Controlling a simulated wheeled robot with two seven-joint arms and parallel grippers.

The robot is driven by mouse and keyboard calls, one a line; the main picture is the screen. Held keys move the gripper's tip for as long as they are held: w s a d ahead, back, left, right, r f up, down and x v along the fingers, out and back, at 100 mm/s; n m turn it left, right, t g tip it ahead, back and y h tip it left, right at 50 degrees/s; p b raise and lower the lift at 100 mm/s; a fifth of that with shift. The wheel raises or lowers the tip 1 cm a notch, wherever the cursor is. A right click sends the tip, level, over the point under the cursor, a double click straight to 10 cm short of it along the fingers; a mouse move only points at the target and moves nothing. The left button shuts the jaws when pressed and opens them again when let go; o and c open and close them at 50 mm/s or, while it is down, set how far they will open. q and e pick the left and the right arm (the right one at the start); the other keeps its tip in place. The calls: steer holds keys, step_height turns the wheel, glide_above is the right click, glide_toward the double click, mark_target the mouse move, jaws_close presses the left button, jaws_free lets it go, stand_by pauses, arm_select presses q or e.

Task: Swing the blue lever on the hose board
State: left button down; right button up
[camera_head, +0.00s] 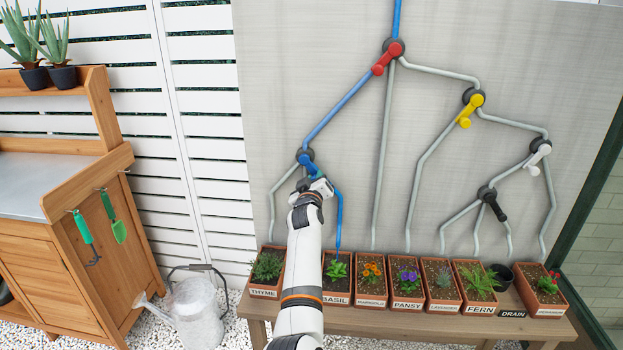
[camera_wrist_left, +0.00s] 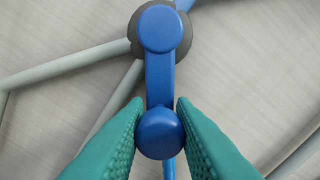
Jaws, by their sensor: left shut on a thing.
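The hose board (camera_head: 270,60) is a large pale grey panel with branching pipes and coloured levers. The blue lever (camera_head: 307,163) is at its lower left, on a dark round hub. In the left wrist view the blue lever (camera_wrist_left: 160,82) hangs down from the hub with its round knob at the lower end. My left gripper (camera_head: 318,188) is at the lever's lower end. In the left wrist view its green fingers (camera_wrist_left: 158,135) are shut on the knob, one on each side. In the head view the wrist hides part of the knob. My right gripper is not in view.
A red lever (camera_head: 387,58), yellow lever (camera_head: 470,110), white lever (camera_head: 538,155) and black lever (camera_head: 493,205) sit elsewhere on the board. Blue pipe runs from the top through the red lever and blue lever to the basil pot (camera_head: 338,293). Several labelled pots stand on a wooden bench (camera_head: 400,324) below.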

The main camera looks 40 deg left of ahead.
arm_select(q)
steer(key=shift+w+d+r+n, duration=0.1)
steer(key=shift+d+r+n, duration=0.05)
steer(key=shift+n, duration=0.35)
steer(key=c, duration=1.3)
jaws_free()
steer(key=shift+o, duration=0.2)
steer(key=shift+s+d+p, duration=0.2)
steer(key=shift+s+p, duration=0.1)
steer(key=shift+p, duration=0.3)
steer(key=p+v, duration=0.8)
steer(key=v, duration=0.3)
